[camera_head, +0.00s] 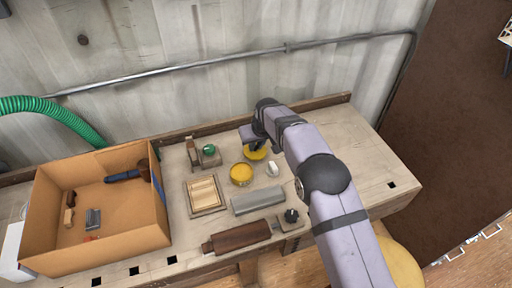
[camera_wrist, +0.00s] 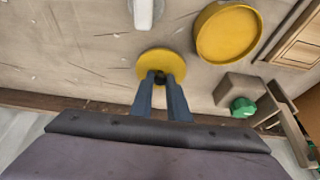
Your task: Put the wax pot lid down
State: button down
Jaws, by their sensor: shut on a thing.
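My gripper (camera_wrist: 160,80) is shut on the dark knob of the round yellow wax pot lid (camera_wrist: 160,57). In the head view the lid (camera_head: 256,154) shows beneath my gripper, near the back of the bench; whether it touches the bench I cannot tell. The yellow wax pot (camera_head: 241,174) stands just left of the lid and nearer the front. It also shows in the wrist view (camera_wrist: 228,34), up and right of the lid, with its round rim uncovered.
A small white object (camera_head: 273,169) lies close to the pot. A wooden frame (camera_head: 189,196), a grey block (camera_head: 257,201) and a brown wooden piece (camera_head: 240,237) lie nearer the front. A green-topped item (camera_head: 209,150) and a cardboard box (camera_head: 140,240) are left. The bench's right end is clear.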

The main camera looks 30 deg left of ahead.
jog(key=shift+f, duration=0.9)
jog(key=shift+f, duration=0.1)
jog(key=shift+f, duration=0.15)
jog(key=c, duration=1.7)
grip_release()
jog(key=shift+s+d+r, duration=0.1)
jog(key=shift+r, duration=0.6)
jog(key=b+v, duration=0.2)
jog(key=v, duration=0.9)
jog(key=shift+d, duration=0.1)
